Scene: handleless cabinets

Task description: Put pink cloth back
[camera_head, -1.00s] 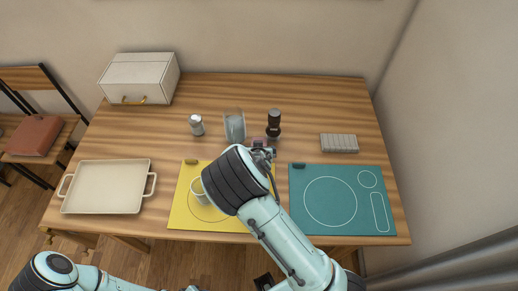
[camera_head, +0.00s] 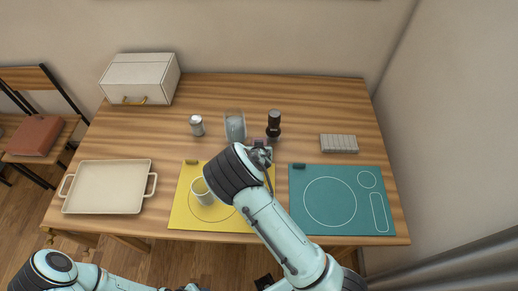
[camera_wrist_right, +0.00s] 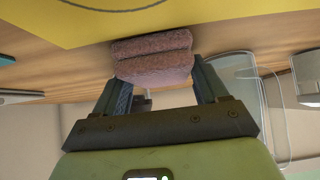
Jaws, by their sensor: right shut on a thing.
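A folded pinkish-brown cloth (camera_wrist_right: 152,58) is between the fingers of my right gripper (camera_wrist_right: 157,66) in the right wrist view. That gripper is shut on it. In the head view my right gripper (camera_head: 261,153) is just beyond the far right corner of the yellow mat (camera_head: 222,222), and my own wrist largely hides the cloth. Whether the cloth touches the table is hard to tell. My left forearm shows at the bottom left, but its gripper is out of view.
A clear glass container (camera_head: 235,127), a dark grinder (camera_head: 274,122) and a small silver shaker (camera_head: 197,125) stand behind. A teal mat (camera_head: 343,222), a grey ribbed block (camera_head: 339,143), a cream tray (camera_head: 107,186) and a white box (camera_head: 140,78) are around.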

